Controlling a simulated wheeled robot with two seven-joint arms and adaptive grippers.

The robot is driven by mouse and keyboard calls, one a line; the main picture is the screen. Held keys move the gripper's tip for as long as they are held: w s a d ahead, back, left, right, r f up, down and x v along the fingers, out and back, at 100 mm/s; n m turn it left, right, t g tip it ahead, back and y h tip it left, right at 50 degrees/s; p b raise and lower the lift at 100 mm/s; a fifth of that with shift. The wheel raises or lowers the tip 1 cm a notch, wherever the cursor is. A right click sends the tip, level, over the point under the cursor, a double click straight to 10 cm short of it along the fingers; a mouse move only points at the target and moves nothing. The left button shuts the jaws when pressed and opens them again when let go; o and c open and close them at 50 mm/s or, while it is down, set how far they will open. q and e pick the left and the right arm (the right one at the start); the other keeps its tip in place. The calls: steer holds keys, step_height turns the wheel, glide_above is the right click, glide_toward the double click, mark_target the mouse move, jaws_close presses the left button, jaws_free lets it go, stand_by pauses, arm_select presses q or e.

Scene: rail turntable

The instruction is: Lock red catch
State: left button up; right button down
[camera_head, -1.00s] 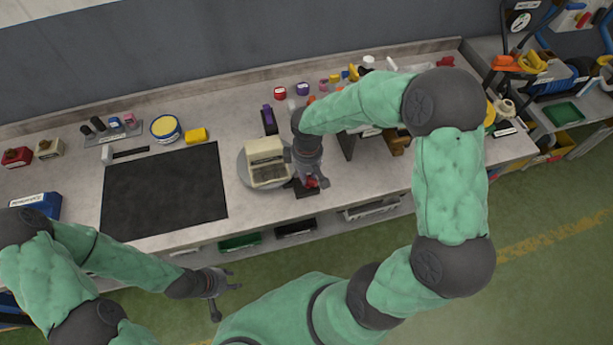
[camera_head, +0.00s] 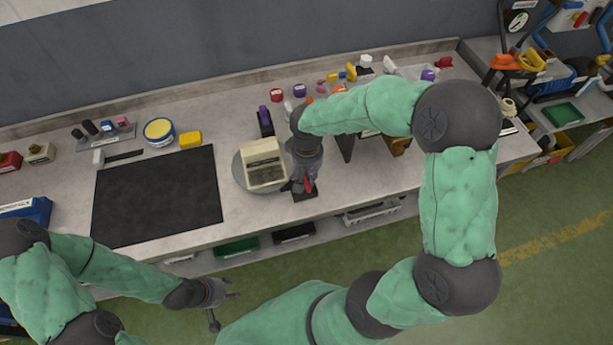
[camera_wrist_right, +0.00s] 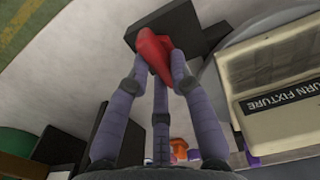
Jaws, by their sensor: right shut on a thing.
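The red catch (camera_head: 308,184) stands on a small black base (camera_head: 304,195) at the front of the bench; it also shows in the right wrist view as a red lever (camera_wrist_right: 152,52) over its black base (camera_wrist_right: 205,38). My right gripper (camera_head: 302,183) reaches down on it. In the wrist view, the right gripper's fingers (camera_wrist_right: 158,78) are shut on the red lever, covering part of it. A cream box marked "TURN FIXTURE" (camera_head: 264,160) sits left of the catch on a grey round turntable (camera_head: 241,177). My left gripper (camera_head: 222,302) is open and empty in front of the bench.
A black mat (camera_head: 158,195) covers the bench to the left. A purple-topped black block (camera_head: 265,121) stands behind the fixture. A dark upright panel (camera_head: 346,147) stands right of my right gripper. Several small coloured items line the bench's back.

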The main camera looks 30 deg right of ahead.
stand_by(0.3)
steer(key=c, duration=1.1)
jaws_free()
step_height(320, 180, up, 12)
